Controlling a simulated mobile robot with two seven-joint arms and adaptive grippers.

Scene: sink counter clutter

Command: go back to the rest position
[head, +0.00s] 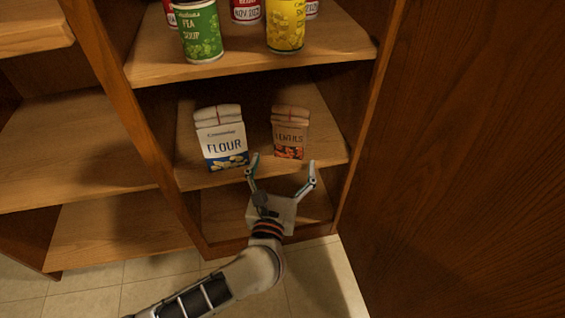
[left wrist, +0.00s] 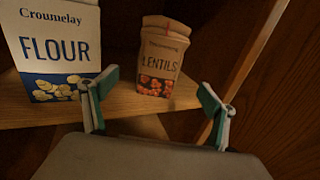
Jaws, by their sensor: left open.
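My left gripper (head: 282,172) is open and empty in front of the middle shelf. Its two fingers are spread apart just below and in front of the lentils bag (head: 291,133). In the left wrist view the open fingers (left wrist: 156,95) stand at the front, with the brown lentils bag (left wrist: 161,58) upright on the shelf beyond them. A white and blue flour bag (head: 221,139) stands upright to the left of the lentils, and it also shows in the left wrist view (left wrist: 55,50). Neither bag is held. My right gripper is not in view.
The upper shelf (head: 235,62) holds a green pea soup can (head: 199,33), a yellow can (head: 286,27) and several others partly cut off. A wooden panel (head: 465,150) closes off the right side. Empty shelves (head: 75,150) lie to the left. Tiled floor (head: 120,285) shows below.

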